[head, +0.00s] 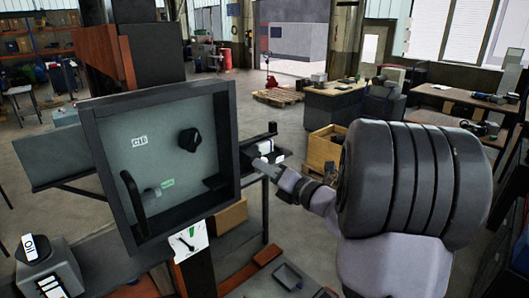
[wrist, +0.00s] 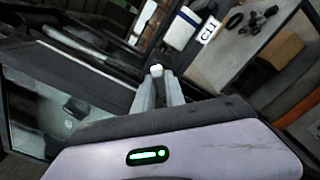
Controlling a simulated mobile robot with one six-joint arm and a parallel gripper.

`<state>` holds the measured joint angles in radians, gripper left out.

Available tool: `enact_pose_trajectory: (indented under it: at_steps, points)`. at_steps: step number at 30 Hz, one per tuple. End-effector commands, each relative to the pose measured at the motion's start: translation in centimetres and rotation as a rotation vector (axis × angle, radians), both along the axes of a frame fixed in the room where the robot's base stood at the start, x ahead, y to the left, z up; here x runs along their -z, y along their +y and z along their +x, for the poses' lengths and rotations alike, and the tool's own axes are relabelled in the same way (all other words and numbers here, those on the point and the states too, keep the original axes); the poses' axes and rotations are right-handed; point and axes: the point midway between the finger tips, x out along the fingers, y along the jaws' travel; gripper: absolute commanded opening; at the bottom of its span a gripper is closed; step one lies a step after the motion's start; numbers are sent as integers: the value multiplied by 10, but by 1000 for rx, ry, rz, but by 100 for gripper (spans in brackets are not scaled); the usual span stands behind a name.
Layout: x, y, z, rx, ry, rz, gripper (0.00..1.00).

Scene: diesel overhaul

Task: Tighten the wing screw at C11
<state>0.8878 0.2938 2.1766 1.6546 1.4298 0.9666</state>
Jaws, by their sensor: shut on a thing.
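My gripper (wrist: 157,92) is shut on a small pale piece (wrist: 156,70), which looks like the wing screw; the fingers hide most of it. The label C11 (wrist: 208,30) is on a grey surface beyond the fingertips, beside a white block with a blue band (wrist: 181,29). In the head view my gripper (head: 262,163) reaches left to the right side of the framed panel box, by a dark bracket (head: 258,137). The screw is too small to make out there.
The framed box (head: 236,150) with a black knob (head: 189,142) and a dark handle (head: 133,195) stands close left of my gripper. An oil container (head: 40,265) is at lower left. A wooden crate (head: 322,148) stands on the floor behind my arm.

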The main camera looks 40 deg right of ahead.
Motion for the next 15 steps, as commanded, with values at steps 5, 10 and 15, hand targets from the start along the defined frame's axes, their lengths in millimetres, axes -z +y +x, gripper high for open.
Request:
enact_pose_trajectory:
  at_steps: [5, 10, 15]
  points:
    - [-1, 0, 0, 1, 2, 69, 0]
    - [-1, -1, 0, 2, 1, 72, 0]
    - [-1, -1, 1, 2, 26, 367, 0]
